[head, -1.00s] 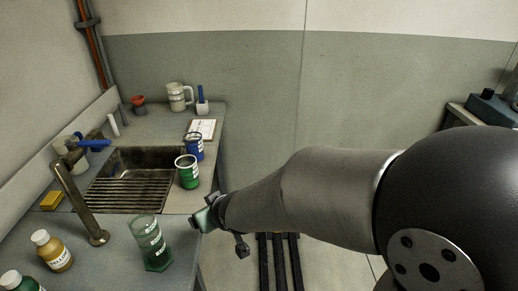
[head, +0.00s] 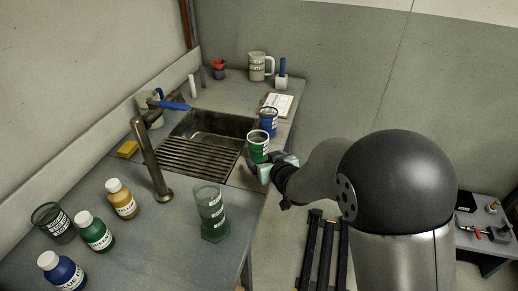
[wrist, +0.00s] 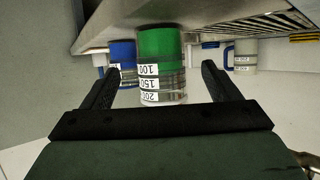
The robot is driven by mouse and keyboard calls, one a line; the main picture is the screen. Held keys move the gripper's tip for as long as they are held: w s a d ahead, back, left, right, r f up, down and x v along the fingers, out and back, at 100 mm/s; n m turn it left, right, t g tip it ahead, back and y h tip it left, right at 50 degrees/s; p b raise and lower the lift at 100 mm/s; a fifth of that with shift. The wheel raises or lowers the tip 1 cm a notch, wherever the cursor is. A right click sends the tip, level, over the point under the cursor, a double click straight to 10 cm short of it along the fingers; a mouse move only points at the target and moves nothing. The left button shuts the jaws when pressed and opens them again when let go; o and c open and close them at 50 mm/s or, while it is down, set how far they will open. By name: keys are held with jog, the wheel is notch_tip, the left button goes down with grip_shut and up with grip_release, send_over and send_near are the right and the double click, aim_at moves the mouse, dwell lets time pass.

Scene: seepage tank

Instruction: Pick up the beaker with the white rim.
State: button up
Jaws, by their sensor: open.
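The beaker with the white rim (head: 258,143) holds green liquid and stands upright at the right edge of the sink counter. My gripper (head: 264,168) is open, right beside it on the near side in the head view. In the wrist view the green beaker (wrist: 160,48) appears upside down between and beyond the two open fingers (wrist: 160,75), with its graduation labels facing me. I cannot tell how far the fingers reach around it; no contact shows. A blue-filled beaker (head: 268,121) with a blue rim stands just behind it, and also shows in the wrist view (wrist: 123,52).
The sink (head: 200,150) with its slatted rack lies left of the beaker. A tall green cylinder (head: 211,218) stands on the near counter. Several bottles, a dark-rimmed beaker (head: 53,226) and the tap (head: 150,160) stand further left.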

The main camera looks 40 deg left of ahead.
aim_at(262, 155)
jog(key=shift+p+x, duration=0.85)
jog(key=shift+x, duration=2.65)
jog(key=c, duration=1.2)
